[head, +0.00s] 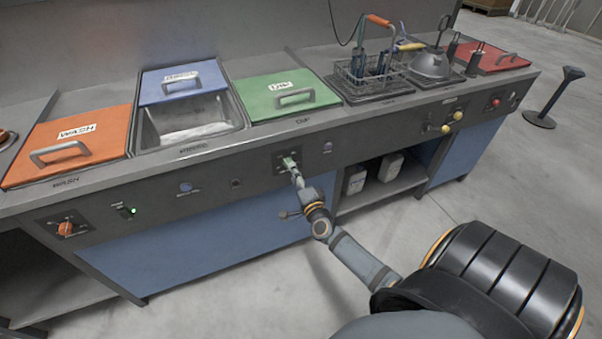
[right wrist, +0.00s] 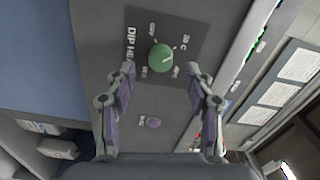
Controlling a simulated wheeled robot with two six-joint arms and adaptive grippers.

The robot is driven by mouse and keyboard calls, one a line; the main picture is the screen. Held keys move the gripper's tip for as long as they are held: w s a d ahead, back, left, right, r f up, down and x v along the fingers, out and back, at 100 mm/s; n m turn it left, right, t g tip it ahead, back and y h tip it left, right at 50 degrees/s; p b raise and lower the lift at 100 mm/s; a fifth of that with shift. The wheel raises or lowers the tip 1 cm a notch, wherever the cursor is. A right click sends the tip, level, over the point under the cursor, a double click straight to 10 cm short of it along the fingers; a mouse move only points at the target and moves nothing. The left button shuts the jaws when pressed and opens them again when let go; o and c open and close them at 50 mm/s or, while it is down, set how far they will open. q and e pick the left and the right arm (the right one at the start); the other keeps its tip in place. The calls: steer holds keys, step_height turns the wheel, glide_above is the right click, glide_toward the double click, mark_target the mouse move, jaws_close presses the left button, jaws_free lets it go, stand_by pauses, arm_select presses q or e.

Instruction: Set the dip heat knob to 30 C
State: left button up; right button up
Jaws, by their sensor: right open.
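The dip heat knob (right wrist: 161,58) is a round green knob on a dark label plate (right wrist: 136,20) marked DIP HEAT, with small markings around it. A pale pointer mark shows on the knob, but I cannot tell surely which marking it points at. My right gripper (right wrist: 161,72) is open, with one finger on each side of the knob in the right wrist view; I see gaps between the fingertips and the knob. In the head view my right gripper (head: 296,174) is at the front panel below the green DIP lid (head: 300,84), and mostly hides the knob. My left gripper is not in view.
A purple button (right wrist: 153,123) sits near the knob on the same panel. An orange knob (head: 65,228) and a green-lit switch (head: 127,211) are farther left. Yellow knobs (head: 457,115) are on the right. The shelf below holds pale containers (head: 390,166).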

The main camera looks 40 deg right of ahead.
steer(key=v, duration=0.8)
steer(key=shift+s, duration=0.2)
steer(key=s+a+f+n+g+y, duration=0.1)
steer(key=s+f+n+g, duration=0.25)
steer(key=f, duration=0.75)
steer(key=s+a+f+n+g+y, duration=0.15)
steer(key=s+f+n, duration=0.3)
steer(key=f, duration=0.55)
steer(key=s+f+n+g+y, duration=0.1)
steer(key=s+f+n+g, duration=0.3)
steer(key=f, duration=0.7)
steer(key=s+a+f+n+g, duration=0.15)
steer(key=s+f, duration=0.25)
steer(key=s, duration=0.4)
steer(key=s+a+f+n+g, duration=0.1)
steer(key=s+f+n+g, duration=0.2)
steer(key=s+f, duration=0.3)
steer(key=s+a+f+n+g, duration=0.1)
steer(key=s+f+n+g, duration=0.15)
steer(key=s, duration=0.65)
step_height(320, 180, up, 11)
steer(key=s+p, duration=0.2)
steer(key=p, duration=1)
steer(key=shift+s+r+p, duration=0.25)
steer(key=shift+p, duration=0.1)
